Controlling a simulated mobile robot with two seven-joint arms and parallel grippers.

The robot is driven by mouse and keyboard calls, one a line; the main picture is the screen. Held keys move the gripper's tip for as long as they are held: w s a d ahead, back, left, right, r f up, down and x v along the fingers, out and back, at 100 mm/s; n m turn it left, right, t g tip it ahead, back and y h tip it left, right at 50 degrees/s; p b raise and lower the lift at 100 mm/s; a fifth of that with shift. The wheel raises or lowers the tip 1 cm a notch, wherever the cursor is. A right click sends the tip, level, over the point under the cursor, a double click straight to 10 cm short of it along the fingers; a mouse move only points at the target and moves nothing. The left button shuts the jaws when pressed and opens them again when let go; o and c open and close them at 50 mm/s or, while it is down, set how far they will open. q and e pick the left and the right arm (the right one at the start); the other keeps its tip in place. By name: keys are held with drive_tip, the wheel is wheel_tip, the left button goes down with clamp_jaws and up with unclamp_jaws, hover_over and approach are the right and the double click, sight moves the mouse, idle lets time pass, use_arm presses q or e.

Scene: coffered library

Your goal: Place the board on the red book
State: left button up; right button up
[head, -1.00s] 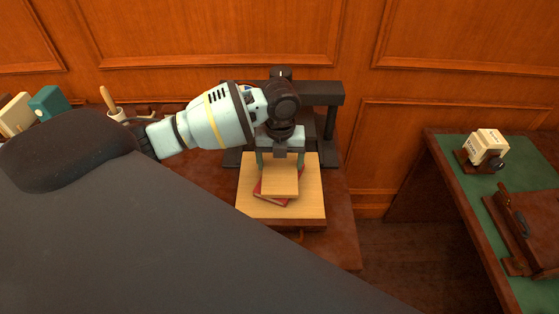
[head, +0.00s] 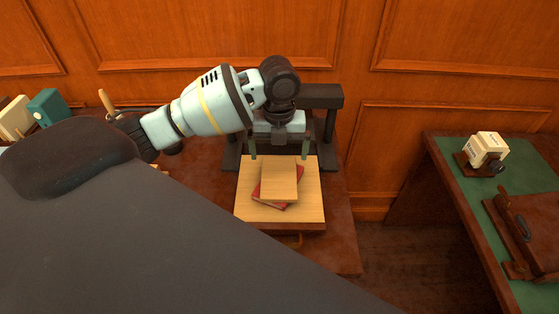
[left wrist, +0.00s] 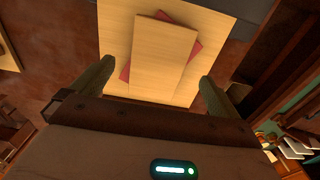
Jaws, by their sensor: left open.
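The board (head: 279,180) is a small light-wood rectangle lying flat on the red book (head: 263,198). It covers most of the book, whose red corners stick out at an angle around it. The left wrist view shows the board (left wrist: 163,55) from above, with red book corners (left wrist: 160,17) beyond its edges. My left gripper (head: 280,150) is open and empty. Its fingers are spread wider than the board, and it is behind and apart from the board in the head view. My right gripper is not in view.
The book rests on a larger pale wooden panel (head: 245,208) at the foot of a dark press-like frame (head: 323,97). A wood-panelled wall stands close behind. A separate green-topped desk (head: 518,190) at right holds a cream block device (head: 486,148) and a brown case.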

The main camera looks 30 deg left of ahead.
sight(279, 170)
use_arm(q)
wheel_tip(279, 170, up, 7)
drive_tip(key=shift+f, duration=0.2)
idle(0.3)
